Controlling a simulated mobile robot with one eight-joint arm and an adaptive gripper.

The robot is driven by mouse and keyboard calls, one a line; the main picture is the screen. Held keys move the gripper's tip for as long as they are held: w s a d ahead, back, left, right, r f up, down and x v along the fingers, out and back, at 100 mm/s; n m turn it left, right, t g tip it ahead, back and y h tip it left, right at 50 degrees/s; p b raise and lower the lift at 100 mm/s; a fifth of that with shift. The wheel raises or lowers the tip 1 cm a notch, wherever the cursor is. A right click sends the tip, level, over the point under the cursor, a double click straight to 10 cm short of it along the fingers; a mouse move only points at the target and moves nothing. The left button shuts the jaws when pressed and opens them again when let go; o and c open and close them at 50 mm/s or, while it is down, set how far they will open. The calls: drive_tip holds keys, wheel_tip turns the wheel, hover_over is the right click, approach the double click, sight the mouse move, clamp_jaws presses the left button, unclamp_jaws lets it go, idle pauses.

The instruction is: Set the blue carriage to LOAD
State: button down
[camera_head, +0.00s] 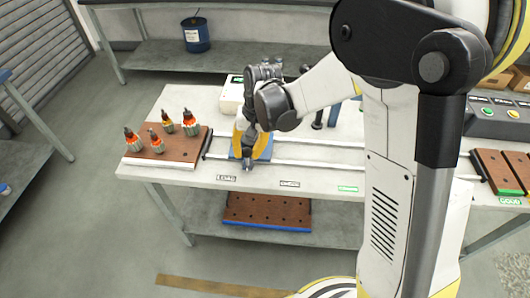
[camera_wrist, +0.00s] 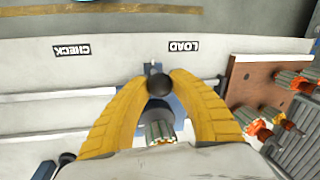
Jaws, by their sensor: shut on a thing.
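The blue carriage (camera_head: 264,152) sits on the rails at the left part of the bench in the head view, slightly right of the LOAD label (camera_head: 227,178). In the wrist view the carriage (camera_wrist: 180,108) shows in part behind my yellow fingers. My gripper (camera_wrist: 160,84) is shut on the dark round knob (camera_wrist: 160,86) at the carriage's front. The knob is near the LOAD label (camera_wrist: 184,46), a little toward the CHECK label (camera_wrist: 72,50). A ribbed metal part (camera_wrist: 159,130) shows between the fingers, apparently on the carriage. My gripper (camera_head: 248,158) hides much of the carriage.
A brown board (camera_head: 140,153) with several orange-and-black armatures stands left of the rails (camera_head: 300,164). Labels lie along the bench's front edge. A control box (camera_head: 498,118) and brown boards (camera_head: 488,172) are at the right. The rails right of the carriage look clear.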

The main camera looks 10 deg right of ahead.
drive_tip(key=shift+w+a, duration=0.35)
drive_tip(key=shift+a, duration=0.7)
drive_tip(key=shift+w+a, duration=0.4)
drive_tip(key=shift+a, duration=0.65)
drive_tip(key=shift+w+a, duration=0.35)
drive_tip(key=shift+a, duration=0.7)
drive_tip(key=c, duration=1.5)
unclamp_jaws()
drive_tip(key=shift+a, duration=0.1)
drive_tip(key=o, duration=0.4)
drive_tip(key=shift+a, duration=0.15)
drive_tip(key=r, duration=0.4)
drive_tip(key=d+r, duration=0.1)
drive_tip(key=r, duration=0.3)
drive_tip(key=d+r, duration=0.1)
drive_tip(key=r, duration=0.3)
drive_tip(key=shift+s+d, duration=0.15)
drive_tip(key=shift+d, duration=0.1)
drive_tip(key=shift+f, duration=0.1)
